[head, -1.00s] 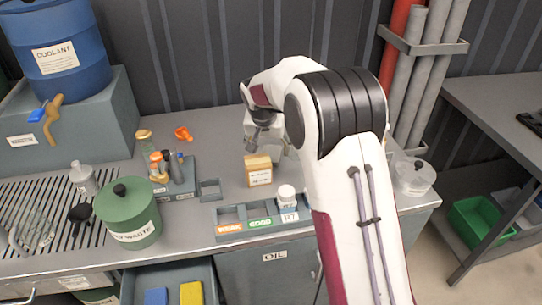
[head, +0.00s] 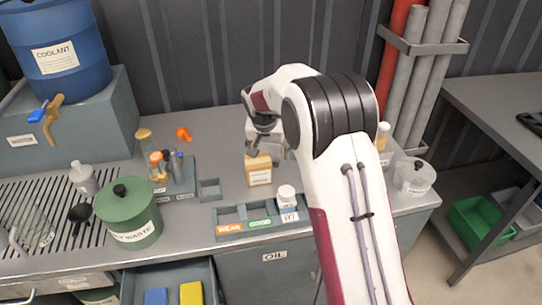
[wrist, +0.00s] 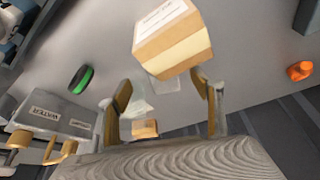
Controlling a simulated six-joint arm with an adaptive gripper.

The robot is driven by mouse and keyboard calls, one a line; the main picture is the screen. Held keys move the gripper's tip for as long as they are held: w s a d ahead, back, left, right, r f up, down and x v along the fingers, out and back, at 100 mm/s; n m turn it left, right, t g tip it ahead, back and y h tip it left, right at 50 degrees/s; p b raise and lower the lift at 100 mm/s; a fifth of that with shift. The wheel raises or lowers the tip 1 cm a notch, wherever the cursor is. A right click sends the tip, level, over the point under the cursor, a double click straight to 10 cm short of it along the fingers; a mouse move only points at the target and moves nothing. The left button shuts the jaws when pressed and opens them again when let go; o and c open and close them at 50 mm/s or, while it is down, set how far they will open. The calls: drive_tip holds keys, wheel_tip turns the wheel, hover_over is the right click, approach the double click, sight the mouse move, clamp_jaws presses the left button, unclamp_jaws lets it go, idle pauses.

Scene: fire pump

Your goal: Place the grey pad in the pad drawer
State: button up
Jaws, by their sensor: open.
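The pad drawer (head: 212,270) stands open below the front of the bench, at the bottom of the head view. A blue pad (head: 156,297) and a yellow pad (head: 192,293) lie in it, side by side. I cannot pick out the grey pad in either view; my arm hides part of the bench. My gripper (head: 254,148) is above the back of the bench, just behind a tan box with a white label (head: 259,171). In the wrist view my gripper (wrist: 161,82) has its fingers spread and empty, with the labelled box (wrist: 172,45) beyond the tips.
A grey sorting tray (head: 235,215) with a white jar (head: 287,196) lies along the bench front. A green waste can (head: 128,215), a small bottle rack (head: 178,190) and a small grey open tray (head: 209,190) stand left. A clear lidded jar (head: 414,177) stands right.

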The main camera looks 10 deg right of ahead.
drive_tip(key=shift+f, duration=0.15)
drive_tip(key=shift+x, duration=2.45)
drive_tip(key=shift+w+a, duration=0.1)
drive_tip(key=shift+a, duration=0.05)
drive_tip(key=shift+c, duration=0.3)
drive_tip(key=c, duration=1)
drive_tip(key=shift+r, duration=5.05)
